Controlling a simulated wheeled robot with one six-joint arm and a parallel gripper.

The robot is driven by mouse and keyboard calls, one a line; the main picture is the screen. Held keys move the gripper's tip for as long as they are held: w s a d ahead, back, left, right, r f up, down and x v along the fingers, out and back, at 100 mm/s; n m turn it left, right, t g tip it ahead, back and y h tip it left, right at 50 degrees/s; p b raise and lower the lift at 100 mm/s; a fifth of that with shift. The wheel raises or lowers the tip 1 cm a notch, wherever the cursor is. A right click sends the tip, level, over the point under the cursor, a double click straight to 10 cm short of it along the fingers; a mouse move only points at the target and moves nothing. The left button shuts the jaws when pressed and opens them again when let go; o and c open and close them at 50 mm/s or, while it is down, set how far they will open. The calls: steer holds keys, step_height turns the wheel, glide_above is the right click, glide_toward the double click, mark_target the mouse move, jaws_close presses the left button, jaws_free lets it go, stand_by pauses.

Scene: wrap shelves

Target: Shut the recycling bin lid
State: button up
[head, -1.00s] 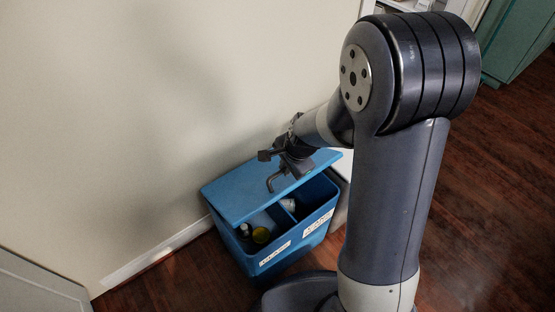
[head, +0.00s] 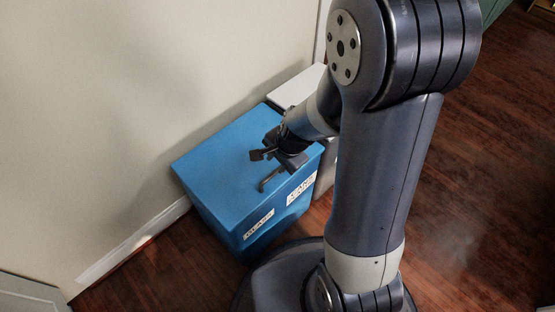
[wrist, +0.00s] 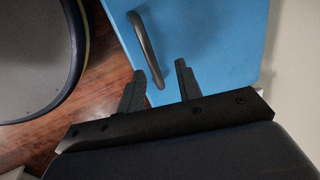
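The blue recycling bin (head: 228,222) stands against the wall with white labels on its front. Its blue lid (head: 222,158) lies down over the top and hides the compartments; I see no gap along the front edge. The grey lid handle (head: 268,182) sticks up near the lid's front edge. My gripper (head: 270,156) is just above the lid, close to the handle. In the wrist view my gripper (wrist: 159,68) is open, with the handle (wrist: 148,45) reaching between its spread fingers. Whether a finger touches the handle or lid is unclear.
A white-topped bin (head: 298,87) stands right behind the blue one. The wall (head: 120,90) is close along the left and back. My round base is close to the bin's front. Wooden floor (head: 480,200) is clear to the right.

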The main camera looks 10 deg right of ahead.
steer(key=shift+r, duration=0.1)
steer(key=p+v, duration=0.5)
steer(key=v, duration=0.5)
steer(key=shift+s+r, duration=0.15)
steer(key=shift+r, duration=0.15)
steer(key=shift+d, duration=0.1)
steer(key=b+x, duration=0.5)
steer(key=x, duration=0.6)
steer(key=shift+s, duration=0.1)
steer(key=w+a+r+p, duration=0.2)
steer(key=w+r+p, duration=0.1)
steer(key=r+p, duration=0.2)
steer(key=shift+r+p, duration=0.35)
steer(key=shift+r, duration=0.35)
